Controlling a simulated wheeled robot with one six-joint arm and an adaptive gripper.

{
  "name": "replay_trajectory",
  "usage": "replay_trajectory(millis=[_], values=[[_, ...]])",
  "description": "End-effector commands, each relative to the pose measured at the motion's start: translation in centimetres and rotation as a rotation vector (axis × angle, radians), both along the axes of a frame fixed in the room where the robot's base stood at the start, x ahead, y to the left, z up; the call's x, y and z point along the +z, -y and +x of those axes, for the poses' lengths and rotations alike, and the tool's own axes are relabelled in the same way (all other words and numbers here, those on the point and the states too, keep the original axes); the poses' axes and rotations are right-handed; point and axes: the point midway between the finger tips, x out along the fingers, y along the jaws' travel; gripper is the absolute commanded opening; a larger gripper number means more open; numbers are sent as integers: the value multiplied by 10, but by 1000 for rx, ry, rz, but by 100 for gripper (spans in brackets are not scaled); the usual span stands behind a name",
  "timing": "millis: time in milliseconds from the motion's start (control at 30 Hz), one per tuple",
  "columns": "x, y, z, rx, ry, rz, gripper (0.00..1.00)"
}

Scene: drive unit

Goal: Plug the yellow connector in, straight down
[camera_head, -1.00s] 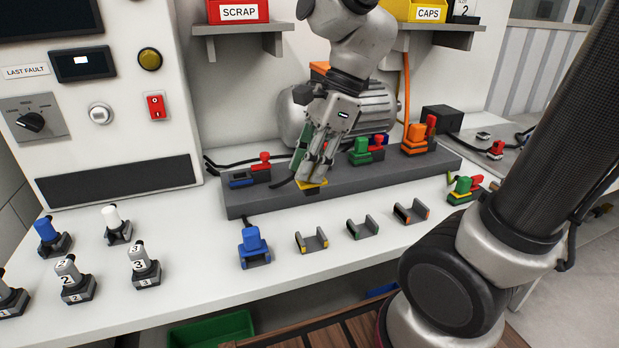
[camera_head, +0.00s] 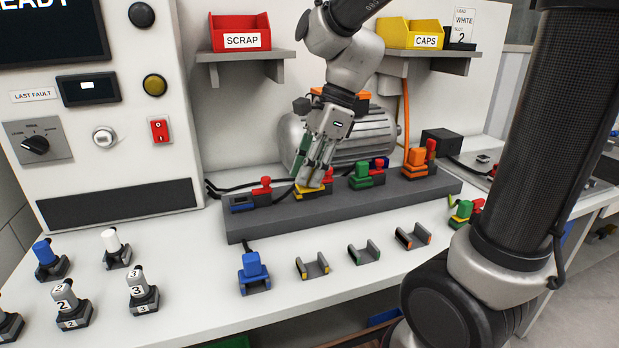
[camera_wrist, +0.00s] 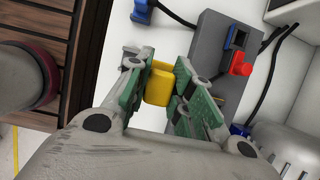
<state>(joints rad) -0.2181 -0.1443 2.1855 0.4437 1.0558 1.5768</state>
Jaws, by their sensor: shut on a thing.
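My gripper (camera_head: 316,178) is shut on the yellow connector (camera_head: 308,191) at the grey socket strip (camera_head: 340,205). The connector shows between the green-sided fingers in the wrist view (camera_wrist: 159,82). It sits low over the spot between the blue-marked socket (camera_head: 243,204) and the green connector (camera_head: 361,176). A red lever (camera_head: 328,175) shows just behind my fingers. The fingers hide the yellow socket, and I cannot tell whether the connector is fully seated.
The green and orange connectors (camera_head: 417,160) stand on the strip at right. A blue connector (camera_head: 253,266) sits in a holder in front. Empty holders (camera_head: 312,266) stand beside it. A grey motor (camera_head: 370,130) is behind. Capped and numbered parts (camera_head: 142,291) stand at left.

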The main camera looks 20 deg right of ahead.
Motion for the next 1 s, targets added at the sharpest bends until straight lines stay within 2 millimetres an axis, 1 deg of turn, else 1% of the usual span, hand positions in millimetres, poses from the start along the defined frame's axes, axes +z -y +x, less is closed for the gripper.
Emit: replay_trajectory(millis=[100,1000], values=[[0,4,16,-1,0,0,0],[0,35,131,0,0,0,0]])
